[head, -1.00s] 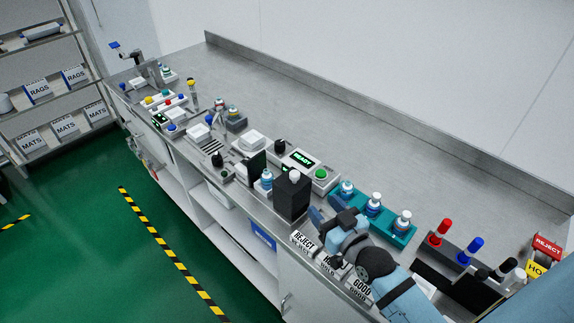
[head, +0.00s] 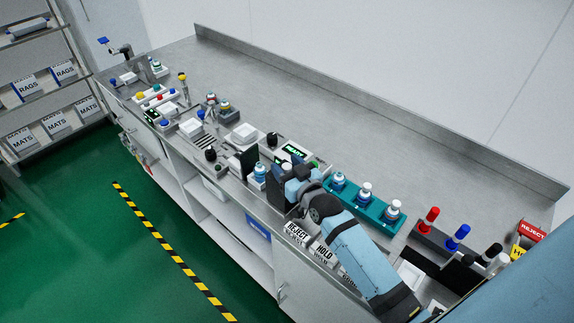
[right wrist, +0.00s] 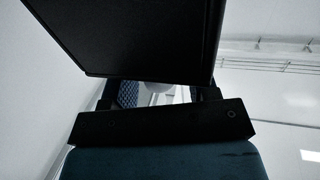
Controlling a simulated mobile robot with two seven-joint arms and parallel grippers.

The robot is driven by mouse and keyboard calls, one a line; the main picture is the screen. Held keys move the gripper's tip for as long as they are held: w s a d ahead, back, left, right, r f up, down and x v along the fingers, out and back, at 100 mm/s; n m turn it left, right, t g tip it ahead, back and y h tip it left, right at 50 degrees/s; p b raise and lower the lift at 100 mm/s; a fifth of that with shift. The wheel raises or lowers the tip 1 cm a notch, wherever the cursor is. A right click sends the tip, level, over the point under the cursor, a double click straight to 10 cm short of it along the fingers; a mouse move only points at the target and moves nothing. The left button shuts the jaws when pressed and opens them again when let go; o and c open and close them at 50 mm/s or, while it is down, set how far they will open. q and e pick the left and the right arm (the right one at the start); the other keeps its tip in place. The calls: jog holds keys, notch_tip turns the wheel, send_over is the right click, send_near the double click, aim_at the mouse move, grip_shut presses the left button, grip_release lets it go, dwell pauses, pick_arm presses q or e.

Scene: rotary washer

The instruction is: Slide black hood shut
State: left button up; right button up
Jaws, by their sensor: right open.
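The black hood (head: 277,196) is a dark upright box on the bench, next to a blue-and-white bottle (head: 259,172). In the right wrist view a large black panel (right wrist: 130,38), which looks like the hood, fills the top, close to my open right gripper (right wrist: 158,95). A pale rounded thing shows between the fingers; I cannot tell whether they touch it. My left gripper is not in view.
A teal tray (head: 352,208) with several bottles stands just right of my arm. A small device with a green display (head: 297,154) is behind the hood. The bench's back strip is clear.

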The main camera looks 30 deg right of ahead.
jog(key=shift+c, duration=0.4)
grip_shut()
send_over(260, 165)
jog(key=shift+s+d, duration=0.1)
jog(key=shift+d, duration=0.05)
jog(key=shift+r, duration=0.1)
jog(key=shift+c, duration=1.8)
grip_release()
jog(key=o, duration=0.4)
jog(key=shift+o, duration=0.2)
jog(key=s+b, duration=0.1)
jog(key=s, duration=1.2)
jog(key=shift+s+d+b, duration=0.25)
jog(key=shift+d+b, duration=0.1)
jog(key=shift+d, duration=0.1)
